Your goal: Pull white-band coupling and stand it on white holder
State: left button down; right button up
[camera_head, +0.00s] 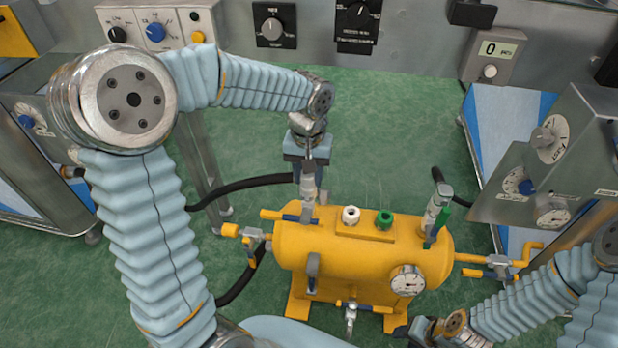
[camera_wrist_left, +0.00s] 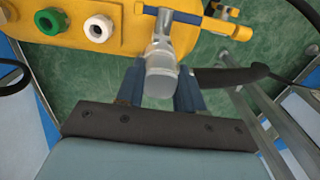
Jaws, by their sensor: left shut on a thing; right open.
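A silver coupling (camera_head: 308,188) with a pale band stands upright at the blue-handled valve on the left end of the yellow tank (camera_head: 330,258). My left gripper (camera_head: 308,172) is above that tank end, shut around the coupling. In the left wrist view the coupling (camera_wrist_left: 161,75) sits between my blue fingers (camera_wrist_left: 160,92). Whether it is still seated on the valve cannot be told. The white holder (camera_head: 351,215) is a white ring on top of the tank and looks empty; it also shows in the left wrist view (camera_wrist_left: 98,28). My right gripper (camera_head: 418,329) is open, low at the tank's front right.
A green holder (camera_head: 384,219) stands right of the white one. A second coupling (camera_head: 435,208) with a green part stands at the tank's right end. A pressure gauge (camera_head: 407,281) faces front. A black hose (camera_head: 245,187) runs left from the gripped coupling's side.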

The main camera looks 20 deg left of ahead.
pick_arm(q)
jog(key=shift+r+p, duration=2.35)
jog(key=shift+r, duration=0.7)
pick_arm(e)
jog(key=shift+r, duration=2.4)
